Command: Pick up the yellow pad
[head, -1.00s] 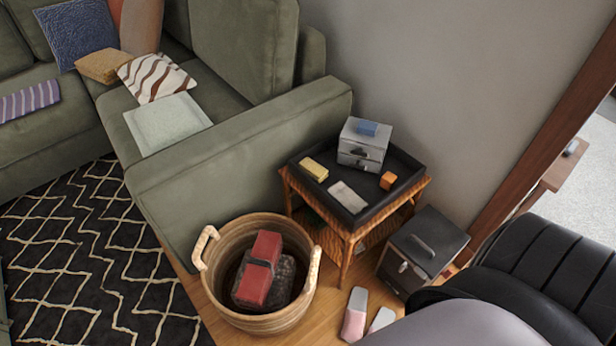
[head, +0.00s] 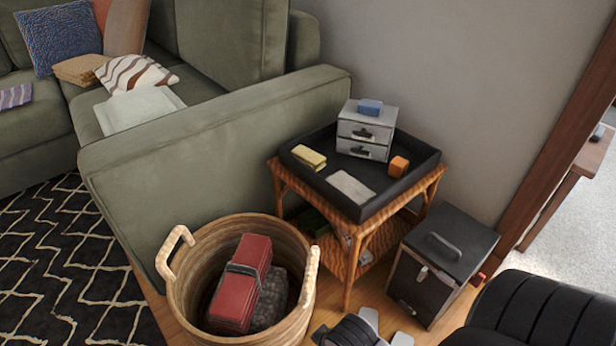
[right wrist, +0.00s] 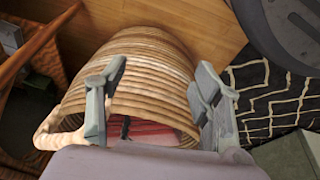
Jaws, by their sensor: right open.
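The yellow pad (head: 309,157) lies on the black tray top (head: 362,207) of the wicker side table, near its left side in the head view. My right gripper (right wrist: 160,82) shows in the right wrist view with its two grey fingers spread and nothing between them. It is by the wicker basket (right wrist: 150,55), apart from the pad. The pad is not seen in the right wrist view. My left gripper is in neither view.
A grey drawer box (head: 367,131), an orange block (head: 398,167) and a light grey pad (head: 350,187) share the tray. The basket (head: 185,285), holding a red bundle (head: 240,285), stands in front. A dark cabinet (head: 440,265) is right of the table; the sofa (head: 215,125) is left.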

